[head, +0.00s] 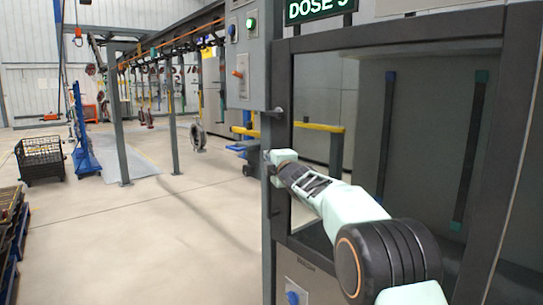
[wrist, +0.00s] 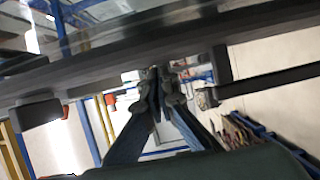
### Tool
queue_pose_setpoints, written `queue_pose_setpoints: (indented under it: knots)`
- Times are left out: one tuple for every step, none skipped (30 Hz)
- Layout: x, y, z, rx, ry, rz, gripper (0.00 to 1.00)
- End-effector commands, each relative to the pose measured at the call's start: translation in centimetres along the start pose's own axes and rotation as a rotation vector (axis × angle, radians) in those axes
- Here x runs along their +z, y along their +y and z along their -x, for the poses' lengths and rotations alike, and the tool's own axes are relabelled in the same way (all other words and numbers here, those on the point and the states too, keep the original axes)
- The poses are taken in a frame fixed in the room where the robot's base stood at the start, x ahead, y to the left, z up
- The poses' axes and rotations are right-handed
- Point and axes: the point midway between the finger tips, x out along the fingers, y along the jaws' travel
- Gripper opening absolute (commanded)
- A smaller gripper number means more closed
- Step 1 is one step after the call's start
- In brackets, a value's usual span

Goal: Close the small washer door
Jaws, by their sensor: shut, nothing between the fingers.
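The small washer door (head: 281,205) appears in the head view as a dark frame around a clear pane. My arm reaches across the pane from the lower right. My gripper (head: 274,158) is at the door's left edge, about halfway up; the fingertips are small and partly hidden there. In the wrist view my gripper (wrist: 155,74) is shut and empty, its tips against or very close to a long dark frame bar (wrist: 100,76). I cannot tell whether they touch. How far the door stands open is unclear.
A yellow-topped rail (head: 320,127) shows behind the pane. The floor (head: 160,220) to the left is clear; a black wire basket (head: 41,160) stands farther off.

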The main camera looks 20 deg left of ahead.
Motion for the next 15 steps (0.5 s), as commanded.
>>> queue_pose_setpoints:
  knots:
    - [0.02, 0.05, -0.01, 0.000, 0.003, -0.001, 0.00]
    - [0.00, 0.05, -0.01, 0.000, 0.005, 0.000, 0.00]
    - [-0.02, 0.05, -0.02, 0.000, 0.006, 0.000, 0.00]
    - [-0.02, 0.05, -0.02, 0.000, 0.007, 0.000, 0.00]
    - [-0.01, 0.05, -0.02, 0.001, 0.008, 0.000, 0.00]
    - [0.02, 0.05, -0.02, 0.001, 0.008, 0.000, 0.00]
    - [0.05, 0.05, -0.01, 0.001, 0.008, 0.001, 0.00]
    - [0.09, 0.06, -0.01, 0.001, 0.008, 0.001, 0.00]
    - [0.14, 0.07, -0.01, 0.001, 0.008, 0.002, 0.00]
    - [0.18, 0.08, 0.00, 0.001, 0.008, 0.002, 0.00]
    - [0.22, 0.10, 0.00, 0.001, 0.007, 0.003, 0.00]
    - [0.27, 0.11, 0.01, 0.002, 0.007, 0.004, 0.00]
    - [0.32, 0.12, 0.01, 0.002, 0.006, 0.004, 0.00]
    - [0.35, 0.13, 0.02, 0.002, 0.006, 0.004, 0.00]
    - [0.40, 0.14, 0.02, 0.002, 0.005, 0.005, 0.00]
